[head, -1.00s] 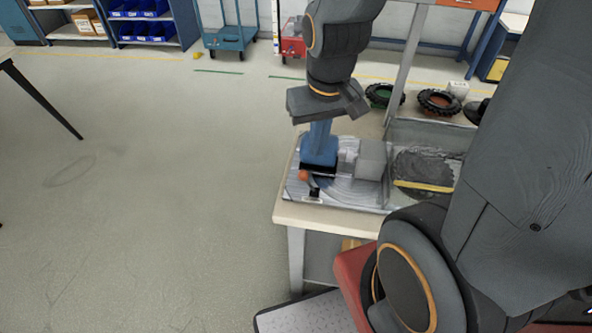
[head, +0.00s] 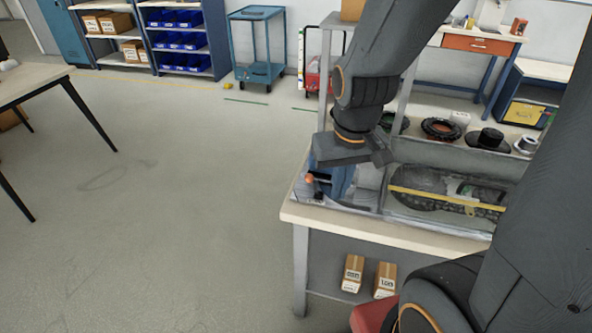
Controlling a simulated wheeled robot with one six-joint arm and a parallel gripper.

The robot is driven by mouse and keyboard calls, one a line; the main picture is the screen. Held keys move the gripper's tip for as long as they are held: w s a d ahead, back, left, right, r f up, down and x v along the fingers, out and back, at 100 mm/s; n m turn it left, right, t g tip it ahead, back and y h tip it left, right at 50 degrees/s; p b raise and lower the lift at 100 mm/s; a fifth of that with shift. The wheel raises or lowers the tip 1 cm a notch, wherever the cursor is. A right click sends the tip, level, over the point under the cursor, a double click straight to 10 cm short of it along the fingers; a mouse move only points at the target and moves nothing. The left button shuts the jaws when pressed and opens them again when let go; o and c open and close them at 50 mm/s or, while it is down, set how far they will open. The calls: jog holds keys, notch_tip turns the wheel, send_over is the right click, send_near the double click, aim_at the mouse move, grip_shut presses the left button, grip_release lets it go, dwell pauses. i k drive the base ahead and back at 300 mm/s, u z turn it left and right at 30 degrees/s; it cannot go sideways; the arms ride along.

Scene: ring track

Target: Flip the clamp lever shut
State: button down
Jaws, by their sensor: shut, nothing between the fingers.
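The clamp (head: 338,178) is a blue body on the grey plate at the left end of the bench. Its lever shows an orange knob (head: 309,178) at the left side, with dark parts just right of and below it. My gripper (head: 353,153) is a dark grey block above and slightly right of the clamp, covering its upper part. The gripper is shut and holds nothing that I can see. Its fingertips are hard to make out, and I cannot tell whether they touch the lever. The exact lever angle is also unclear.
The bench (head: 400,228) has a transparent-walled section right of the clamp, with a dark tyre piece (head: 420,190) and a yellow strip. Two small boxes (head: 353,273) sit on the shelf below. A table (head: 35,82) stands at far left. The floor between is clear.

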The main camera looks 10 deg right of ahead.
aim_at(308, 178)
jog(key=z, duration=1.75)
jog(key=k, duration=0.8)
jog(key=u, duration=1.4)
jog(key=i, duration=1)
